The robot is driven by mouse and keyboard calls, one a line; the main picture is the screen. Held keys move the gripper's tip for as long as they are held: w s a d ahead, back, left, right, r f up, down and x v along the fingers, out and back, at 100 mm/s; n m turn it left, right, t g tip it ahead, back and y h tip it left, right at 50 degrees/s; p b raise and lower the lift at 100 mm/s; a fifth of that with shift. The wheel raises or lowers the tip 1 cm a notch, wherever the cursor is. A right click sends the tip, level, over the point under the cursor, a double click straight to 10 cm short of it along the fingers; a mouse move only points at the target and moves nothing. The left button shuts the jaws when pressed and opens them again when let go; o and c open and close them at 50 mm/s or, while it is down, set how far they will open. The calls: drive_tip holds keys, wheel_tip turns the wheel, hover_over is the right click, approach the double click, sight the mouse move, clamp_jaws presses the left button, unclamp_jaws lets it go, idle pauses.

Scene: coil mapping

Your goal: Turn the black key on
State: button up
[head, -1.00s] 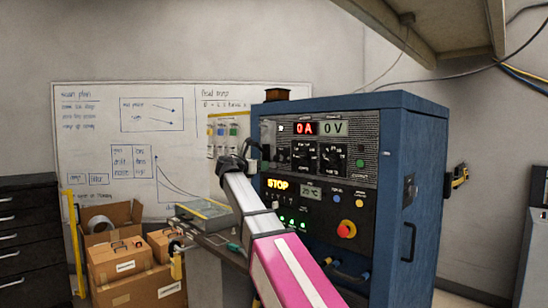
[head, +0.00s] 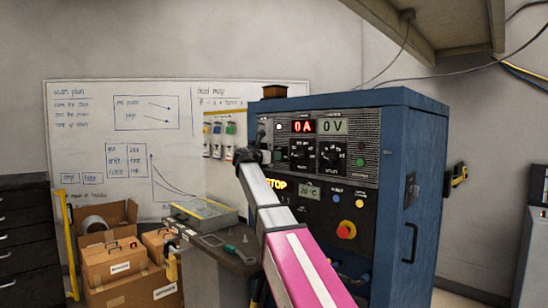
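The blue cabinet (head: 425,150) has a black control panel facing me. Two black rotary controls, a left one (head: 300,149) and a right one (head: 332,157), sit below the lit displays. I cannot tell whether either is the black key; no separate key is clear. The red display (head: 303,127) reads 0A and the grey one (head: 333,127) reads 0V. My gripper (head: 246,156) is small and dark, at the panel's left edge. Its fingers cannot be made out, nor whether it touches anything.
A red emergency button (head: 346,229) on a yellow base sits low on the panel. A bench (head: 236,262) with a clear-lidded case (head: 203,213) stands left of the cabinet. Cardboard boxes (head: 121,265) are at lower left. A shelf (head: 440,30) overhangs the upper right.

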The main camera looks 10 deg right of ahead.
drive_tip(key=shift+w+d, duration=0.15)
drive_tip(key=shift+d, duration=0.1)
clamp_jaws()
